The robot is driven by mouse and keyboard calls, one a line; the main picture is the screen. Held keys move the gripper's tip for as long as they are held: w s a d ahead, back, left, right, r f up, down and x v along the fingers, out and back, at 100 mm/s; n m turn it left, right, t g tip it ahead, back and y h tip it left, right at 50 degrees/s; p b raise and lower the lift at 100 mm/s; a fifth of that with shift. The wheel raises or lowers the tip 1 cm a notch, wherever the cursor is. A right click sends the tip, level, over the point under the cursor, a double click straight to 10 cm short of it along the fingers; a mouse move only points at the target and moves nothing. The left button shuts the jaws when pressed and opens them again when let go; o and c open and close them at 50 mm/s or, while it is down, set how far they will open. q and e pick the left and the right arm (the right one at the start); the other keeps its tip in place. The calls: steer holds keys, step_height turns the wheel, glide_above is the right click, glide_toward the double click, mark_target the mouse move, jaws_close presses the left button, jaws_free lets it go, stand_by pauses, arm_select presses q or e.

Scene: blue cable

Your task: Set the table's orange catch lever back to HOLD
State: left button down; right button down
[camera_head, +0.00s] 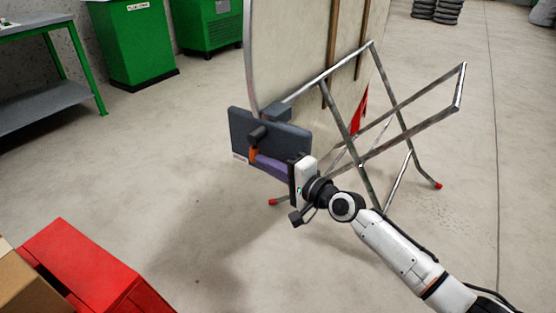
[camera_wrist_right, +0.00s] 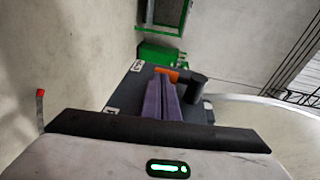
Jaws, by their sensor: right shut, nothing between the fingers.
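The orange catch lever (camera_head: 252,155) shows as a small orange piece on a dark grey plate (camera_head: 240,128) at the table's lower edge. A dark round knob (camera_head: 257,135) stands just above it. In the right wrist view the orange lever (camera_wrist_right: 168,73) lies at the tips of my purple fingers, beside the dark knob (camera_wrist_right: 193,84). My right gripper (camera_head: 256,160) is shut and empty, its tips at the lever; I cannot tell if they touch. My left gripper is out of view.
The table (camera_head: 290,50) stands tipped on its side, with metal legs (camera_head: 400,110) spreading right. A red box (camera_head: 85,270) is at the lower left. A green workbench (camera_head: 35,30) and green bins (camera_head: 135,45) stand behind. The floor left of the plate is clear.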

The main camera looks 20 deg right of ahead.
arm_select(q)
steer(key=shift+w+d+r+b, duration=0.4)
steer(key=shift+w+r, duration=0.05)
arm_select(e)
steer(key=shift+w+a+f, duration=0.3)
steer(key=shift+w+a, duration=0.25)
steer(key=shift+w, duration=0.15)
steer(key=shift+w+a+f, duration=0.3)
steer(key=shift+w+a, duration=0.2)
steer(key=shift+w, duration=0.2)
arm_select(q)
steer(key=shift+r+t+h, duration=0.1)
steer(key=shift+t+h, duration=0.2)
arm_select(e)
steer(key=shift+w, duration=0.1)
